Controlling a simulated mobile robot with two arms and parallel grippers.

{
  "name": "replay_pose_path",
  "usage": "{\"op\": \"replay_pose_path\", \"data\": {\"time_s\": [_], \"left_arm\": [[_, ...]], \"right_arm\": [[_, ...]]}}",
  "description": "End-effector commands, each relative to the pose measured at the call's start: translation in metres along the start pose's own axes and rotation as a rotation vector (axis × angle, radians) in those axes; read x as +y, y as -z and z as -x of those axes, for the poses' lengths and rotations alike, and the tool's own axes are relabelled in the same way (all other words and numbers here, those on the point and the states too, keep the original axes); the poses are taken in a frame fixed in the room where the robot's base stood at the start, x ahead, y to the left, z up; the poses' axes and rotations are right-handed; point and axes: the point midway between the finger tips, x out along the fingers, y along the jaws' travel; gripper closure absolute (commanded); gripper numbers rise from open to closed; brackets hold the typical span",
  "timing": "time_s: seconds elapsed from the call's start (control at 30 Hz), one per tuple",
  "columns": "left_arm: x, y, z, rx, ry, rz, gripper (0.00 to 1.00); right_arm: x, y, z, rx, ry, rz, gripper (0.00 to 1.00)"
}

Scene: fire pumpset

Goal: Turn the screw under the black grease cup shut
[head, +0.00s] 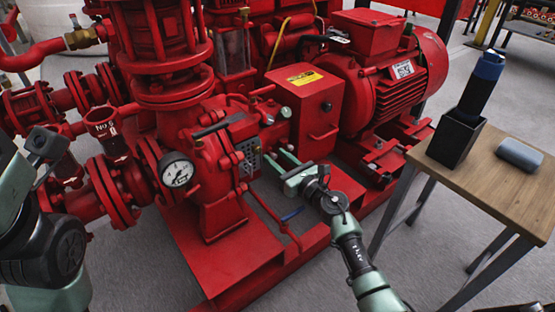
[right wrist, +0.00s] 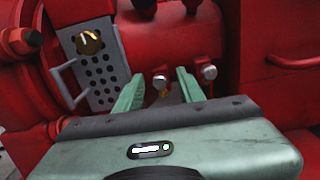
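On the red pump housing, a small silver screw head (right wrist: 159,82) with a brass-coloured bit below it lies between the fingers of my right gripper (right wrist: 158,90) in the right wrist view. The fingers are open and I see nothing gripped. A second silver screw head (right wrist: 209,72) sits just right of the right finger. A dark cap (right wrist: 145,6) at the top edge may be the grease cup. In the head view, my right gripper (head: 277,158) reaches towards the housing beside a perforated plate (head: 248,155). My left arm shows at the left edge, but its gripper cannot be made out.
The perforated plate has a wire handle (right wrist: 66,82) left of the fingers. A red box (head: 308,105) and a large red motor (head: 390,72) stand behind. A pressure gauge (head: 176,170) is at left. A wooden table (head: 495,180) with a black holder (head: 455,140) stands at right.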

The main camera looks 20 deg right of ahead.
Motion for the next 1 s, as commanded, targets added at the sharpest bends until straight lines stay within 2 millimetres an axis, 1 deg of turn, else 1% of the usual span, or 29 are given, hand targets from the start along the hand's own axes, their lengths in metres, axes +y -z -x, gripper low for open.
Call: {"op": "replay_pose_path", "data": {"time_s": [0.03, 0.13, 0.17, 0.37, 0.57, 0.87, 1.0], "left_arm": [[0.000, 0.000, 0.000, 0.000, 0.001, 0.000, 0.61], [0.000, 0.000, 0.000, -0.001, 0.001, 0.000, 0.61], [0.000, -0.001, 0.000, -0.001, 0.001, 0.000, 0.61], [0.000, -0.002, 0.001, -0.006, 0.000, 0.000, 0.61], [0.000, -0.004, 0.001, -0.011, -0.005, -0.001, 0.61], [-0.002, -0.011, 0.003, -0.040, 0.002, 0.001, 0.61], [-0.005, -0.020, 0.014, -0.082, 0.020, 0.005, 0.61]], "right_arm": [[0.000, 0.000, 0.000, 0.000, 0.000, 0.000, 0.67], [0.000, 0.000, 0.000, 0.000, 0.000, 0.000, 0.95], [0.000, 0.000, 0.000, 0.000, 0.000, 0.000, 1.00], [0.000, 0.000, 0.000, 0.000, -0.001, -0.002, 1.00], [0.000, -0.001, 0.001, 0.001, -0.001, -0.041, 1.00], [0.000, -0.001, 0.001, 0.004, -0.001, -0.234, 1.00], [-0.001, -0.002, 0.001, 0.004, 0.000, -0.365, 1.00]]}}
